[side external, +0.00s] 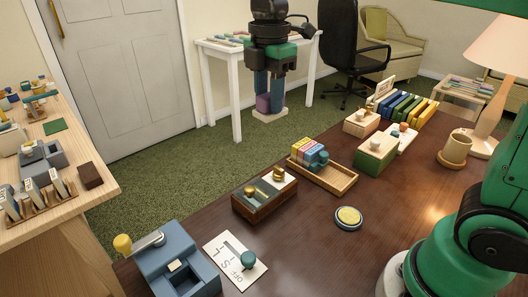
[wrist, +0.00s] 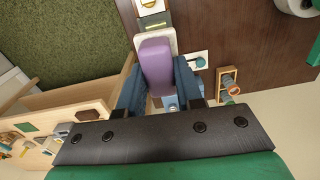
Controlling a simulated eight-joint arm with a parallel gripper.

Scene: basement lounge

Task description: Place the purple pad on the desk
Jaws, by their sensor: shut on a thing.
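My gripper (side external: 270,92) hangs downward in the upper middle of the side external view, its blue fingers together around a purple pad (side external: 263,103). In the wrist view the purple pad (wrist: 155,65) sits between the blue fingers (wrist: 158,88), with a cream piece showing along its edge. A cream base also shows below it in the side view. Its lower side is hidden. The pad is held up, apart from any surface. The dark brown tabletop (side external: 310,240) fills the foreground; it shows in the wrist view (wrist: 225,30) too. I cannot tell which surface is the desk.
A blue device (side external: 178,270), a white card (side external: 237,262), a divided box (side external: 265,195), a tray (side external: 335,178) and a round yellow-topped disc (side external: 348,217) stand on the brown top. A light wood table (side external: 95,195) is at left. Bare brown wood lies front right of the disc.

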